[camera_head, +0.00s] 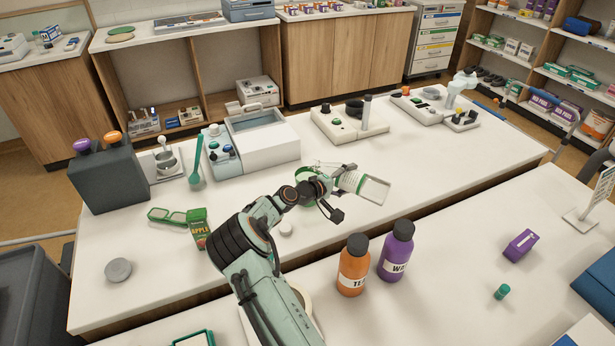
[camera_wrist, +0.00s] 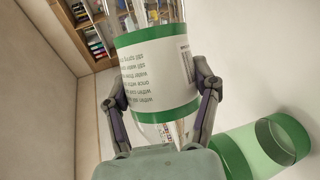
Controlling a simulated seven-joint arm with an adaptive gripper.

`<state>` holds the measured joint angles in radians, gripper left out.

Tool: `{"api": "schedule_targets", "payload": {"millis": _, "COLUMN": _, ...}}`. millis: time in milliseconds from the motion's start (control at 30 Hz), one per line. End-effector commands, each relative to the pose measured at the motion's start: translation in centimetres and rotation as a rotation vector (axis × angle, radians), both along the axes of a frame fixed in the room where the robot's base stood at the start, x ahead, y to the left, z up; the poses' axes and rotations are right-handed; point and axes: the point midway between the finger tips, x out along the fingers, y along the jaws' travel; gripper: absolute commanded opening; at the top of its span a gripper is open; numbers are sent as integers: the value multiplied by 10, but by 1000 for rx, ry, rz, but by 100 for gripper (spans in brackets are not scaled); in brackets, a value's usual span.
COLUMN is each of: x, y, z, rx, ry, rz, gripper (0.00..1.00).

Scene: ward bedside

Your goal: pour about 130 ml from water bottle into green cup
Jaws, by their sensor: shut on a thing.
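The water bottle (camera_head: 364,186) is clear with a white label and green bands. It is tipped far over in the head view, base to the right and narrower end to the left. My gripper (camera_head: 330,197) is shut on it; the wrist view shows a finger on each side of the bottle (camera_wrist: 160,80). The green cup (camera_head: 305,176) stands on the table at the bottle's left end, partly hidden by my gripper. In the wrist view the clear green cup (camera_wrist: 268,145) is at lower right. I cannot tell whether water is flowing or how full the cup is.
An orange bottle (camera_head: 353,265) and a purple bottle (camera_head: 397,250) stand on the near table. A green apple carton (camera_head: 198,228) stands left of my arm. A white box-shaped device (camera_head: 262,145) stands behind the cup. The white table is clear to the right of the bottle.

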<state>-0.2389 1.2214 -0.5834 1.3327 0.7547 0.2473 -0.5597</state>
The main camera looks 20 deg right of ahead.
Motion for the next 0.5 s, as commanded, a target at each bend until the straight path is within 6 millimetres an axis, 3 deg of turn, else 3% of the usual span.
{"api": "schedule_targets", "payload": {"millis": 500, "x": -3, "y": -3, "z": 6, "rx": -32, "ry": 41, "rz": 0, "gripper": 21}}
